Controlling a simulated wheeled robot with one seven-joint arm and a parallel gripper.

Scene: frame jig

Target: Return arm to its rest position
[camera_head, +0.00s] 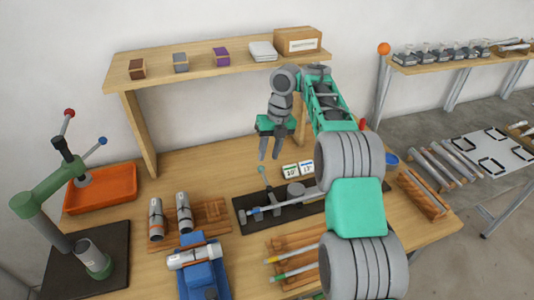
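My arm reaches in from the lower right, over the right part of the wooden workbench (180,265). My gripper (269,156) hangs fingers down above the middle of the bench, below the shelf. Its two grey fingers are slightly apart, and I see nothing between them. Below it is a dark jig plate (243,222) with a metal clamp (285,205). The gripper appears clear of the plate and the clamp.
The shelf (200,72) stands behind with small boxes on it. A green lever press (60,200) and orange tray (115,188) are at left. A blue fixture (205,275) holds a metal cylinder (190,257). Number cards (291,171) stand beyond the jig.

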